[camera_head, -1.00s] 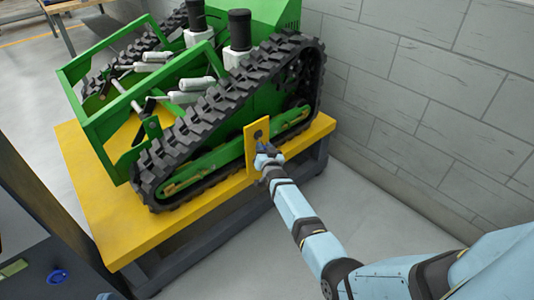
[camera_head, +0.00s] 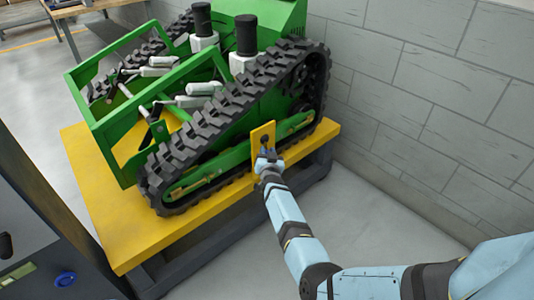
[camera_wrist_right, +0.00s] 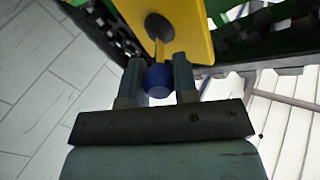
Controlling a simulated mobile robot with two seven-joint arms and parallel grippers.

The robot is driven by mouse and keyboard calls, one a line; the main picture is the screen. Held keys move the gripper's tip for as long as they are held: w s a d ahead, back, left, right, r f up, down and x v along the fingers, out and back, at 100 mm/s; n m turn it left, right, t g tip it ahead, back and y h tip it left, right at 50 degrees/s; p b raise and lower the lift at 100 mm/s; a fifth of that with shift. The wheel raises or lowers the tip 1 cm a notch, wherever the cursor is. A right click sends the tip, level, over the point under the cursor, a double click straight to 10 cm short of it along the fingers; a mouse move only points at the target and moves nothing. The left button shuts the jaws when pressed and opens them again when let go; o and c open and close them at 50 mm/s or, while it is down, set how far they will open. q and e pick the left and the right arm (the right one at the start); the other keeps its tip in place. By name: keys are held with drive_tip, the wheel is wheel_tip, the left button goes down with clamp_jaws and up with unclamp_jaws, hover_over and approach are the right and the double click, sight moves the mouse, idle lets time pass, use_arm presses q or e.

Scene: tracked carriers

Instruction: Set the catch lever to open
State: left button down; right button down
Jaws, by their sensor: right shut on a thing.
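The catch lever shows in the right wrist view as a thin yellow arm (camera_wrist_right: 159,50) with a blue knob (camera_wrist_right: 158,77) at its end. It hangs from a dark round pivot (camera_wrist_right: 159,27) on a yellow plate (camera_wrist_right: 185,25). The same yellow plate (camera_head: 261,137) stands upright at the near side of the green tracked carrier (camera_head: 225,140). My right gripper (camera_wrist_right: 157,80) is shut on the blue knob, one finger on each side. In the head view my right gripper (camera_head: 268,160) covers the lever. My left gripper is in neither view.
The carrier stands on a yellow-topped platform (camera_head: 120,225) with a dark frame. A grey block wall (camera_head: 430,90) rises to the right. A dark cabinet (camera_head: 30,240) with a blue ring is at the lower left. Grey floor between platform and wall is clear.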

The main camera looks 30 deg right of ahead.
drive_tip(key=shift+d, duration=0.1)
drive_tip(key=c, duration=0.9)
unclamp_jaws()
drive_tip(key=shift+s, duration=0.1)
